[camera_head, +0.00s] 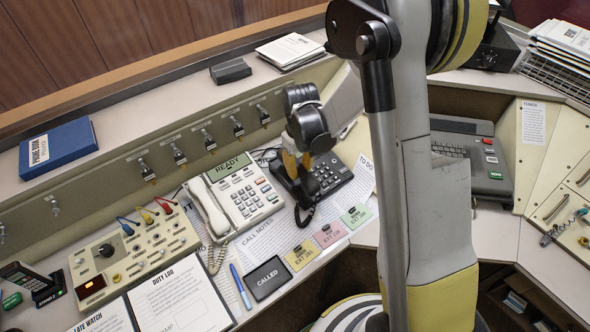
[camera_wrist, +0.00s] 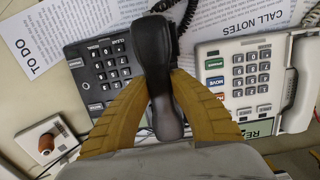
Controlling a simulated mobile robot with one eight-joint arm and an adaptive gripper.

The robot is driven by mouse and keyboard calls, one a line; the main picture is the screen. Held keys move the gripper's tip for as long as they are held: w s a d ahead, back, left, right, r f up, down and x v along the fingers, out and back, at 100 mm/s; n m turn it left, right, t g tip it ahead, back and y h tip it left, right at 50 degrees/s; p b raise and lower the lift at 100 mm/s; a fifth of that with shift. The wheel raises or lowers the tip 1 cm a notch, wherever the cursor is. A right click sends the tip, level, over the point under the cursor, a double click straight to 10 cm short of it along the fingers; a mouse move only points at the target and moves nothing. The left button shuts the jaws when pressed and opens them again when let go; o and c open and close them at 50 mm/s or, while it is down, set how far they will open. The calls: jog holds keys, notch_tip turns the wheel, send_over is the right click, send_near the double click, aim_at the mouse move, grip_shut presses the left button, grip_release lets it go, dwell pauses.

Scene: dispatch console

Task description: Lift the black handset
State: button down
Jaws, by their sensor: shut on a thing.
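The black handset (camera_head: 285,181) is at the left side of the black desk phone (camera_head: 331,172), with its coiled cord hanging at the front. In the wrist view the handset (camera_wrist: 153,48) runs lengthwise between the two yellow-brown fingers of my gripper (camera_wrist: 158,80). My gripper (camera_head: 297,165) comes down from above and is shut on the handset's grip. The handset covers part of the phone body (camera_wrist: 106,68). I cannot tell whether it touches its cradle or is slightly above it.
A white phone (camera_head: 238,196) with its own handset stands close on the left. A "CALL NOTES" sheet (camera_head: 262,243) and several coloured cards lie in front. A control panel (camera_head: 133,253) is further left. A sloped switch panel (camera_head: 205,137) rises behind. A grey keypad unit (camera_head: 462,158) stands right.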

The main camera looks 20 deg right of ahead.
jog(key=s+d+r+p, duration=0.4)
jog(key=s+r+p, duration=0.2)
jog(key=s+r, duration=0.3)
jog(key=shift+d+r, duration=0.2)
jog(key=shift+r, duration=0.75)
